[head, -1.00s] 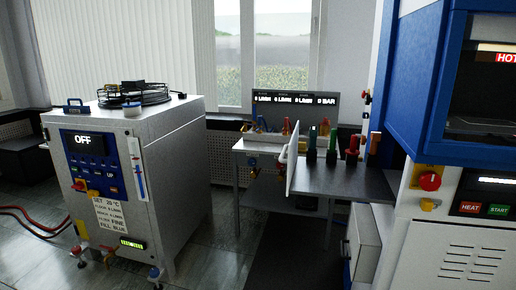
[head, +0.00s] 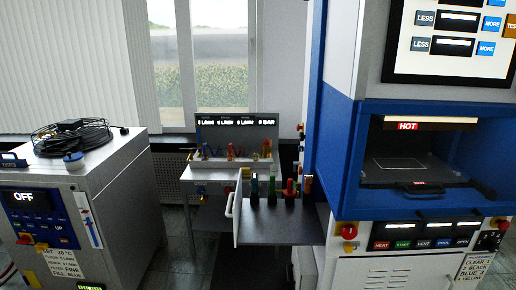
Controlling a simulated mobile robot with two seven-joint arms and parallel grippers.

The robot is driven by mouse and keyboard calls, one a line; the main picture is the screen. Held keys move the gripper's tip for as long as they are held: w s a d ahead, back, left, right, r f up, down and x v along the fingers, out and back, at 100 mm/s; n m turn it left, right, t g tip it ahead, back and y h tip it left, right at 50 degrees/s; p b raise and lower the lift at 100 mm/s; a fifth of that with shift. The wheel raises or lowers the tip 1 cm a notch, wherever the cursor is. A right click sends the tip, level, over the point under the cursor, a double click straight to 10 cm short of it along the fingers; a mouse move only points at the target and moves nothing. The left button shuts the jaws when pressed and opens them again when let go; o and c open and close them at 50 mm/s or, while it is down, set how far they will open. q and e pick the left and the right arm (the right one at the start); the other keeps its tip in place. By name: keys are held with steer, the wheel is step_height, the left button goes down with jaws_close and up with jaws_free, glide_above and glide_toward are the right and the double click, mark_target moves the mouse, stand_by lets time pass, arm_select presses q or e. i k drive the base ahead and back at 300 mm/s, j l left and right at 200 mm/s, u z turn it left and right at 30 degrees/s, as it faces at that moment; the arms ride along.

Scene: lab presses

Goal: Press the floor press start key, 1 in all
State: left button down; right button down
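The floor press (head: 345,150) is the tall blue and white machine at the right of the head view. Its lower panel holds a row of keys under small dark displays. The green key second from the left is the start key (head: 402,244), just right of the red heat key (head: 380,245). The start key is small and nothing covers it. Neither of my grippers shows in the head view.
A red knob (head: 349,231) sits left of the keys. The open press chamber (head: 415,165) carries a HOT sign. A shelf (head: 280,228) with coloured handles juts out on the left. A chiller cabinet (head: 115,190) reading OFF stands at far left.

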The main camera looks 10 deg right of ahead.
mark_target(402, 243)
steer(key=z, duration=1.6)
steer(key=l+u, duration=0.15)
steer(key=l, duration=0.25)
steer(key=i, duration=0.05)
